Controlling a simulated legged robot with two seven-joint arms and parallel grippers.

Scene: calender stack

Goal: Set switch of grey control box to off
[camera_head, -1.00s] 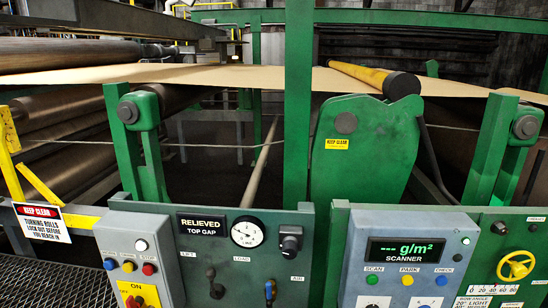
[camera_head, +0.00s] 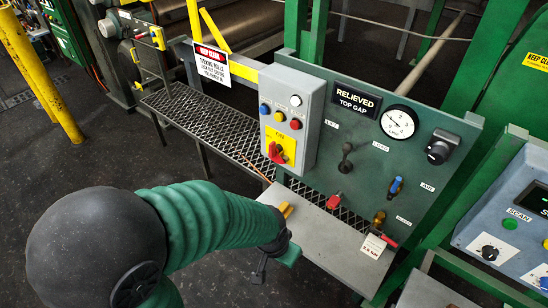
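The grey control box (camera_head: 309,101) is mounted at the left end of a green panel. Its switch is a red handle (camera_head: 276,153) on a yellow plate (camera_head: 289,146) low on the front face. The lettering on the plate is too small to read surely. Blue, yellow and red buttons and a white lamp sit above it. My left arm comes in from the lower left in a green sleeve. My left gripper (camera_head: 281,243) is below the box, in front of the grey shelf, apart from the switch. Its finger opening is unclear. My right gripper is out of view.
The green panel (camera_head: 352,160) carries a gauge (camera_head: 399,122), a black knob (camera_head: 442,146) and several levers. A grey shelf (camera_head: 335,245) juts out below it. A keep-clear sign (camera_head: 211,64) hangs left of the box. A second console (camera_head: 500,230) stands at right.

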